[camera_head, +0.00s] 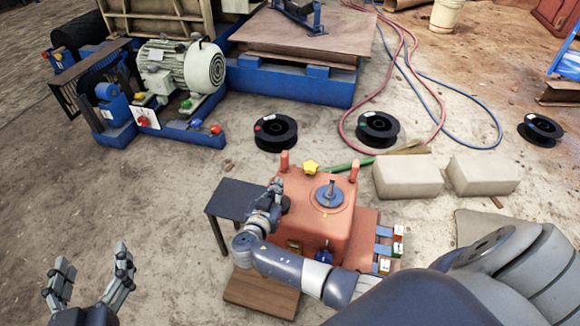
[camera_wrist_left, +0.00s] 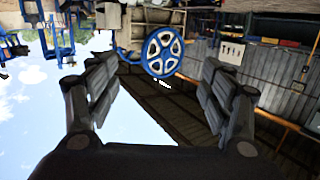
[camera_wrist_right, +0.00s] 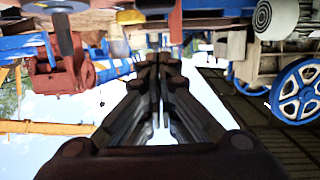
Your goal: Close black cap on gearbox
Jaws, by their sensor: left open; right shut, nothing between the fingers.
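The orange-red gearbox (camera_head: 318,232) stands in the lower middle of the head view, with a blue-grey disc and upright pin on top and a yellow star knob (camera_head: 311,167) at its back edge. A dark round piece (camera_head: 286,204), perhaps the black cap, shows at the gearbox's left edge, partly behind my right gripper. My right gripper (camera_head: 272,194) is shut and empty beside the gearbox's left side; whether it touches the dark piece I cannot tell. My left gripper (camera_head: 92,268) is open and empty at lower left, well apart from the gearbox.
A small dark table (camera_head: 233,199) stands left of the gearbox. A wooden board (camera_head: 262,292) lies in front. Two pale blocks (camera_head: 407,177) lie to the right, and black spools (camera_head: 275,132) behind. A blue motor stand (camera_head: 184,128) is back left. Ground around my left gripper is clear.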

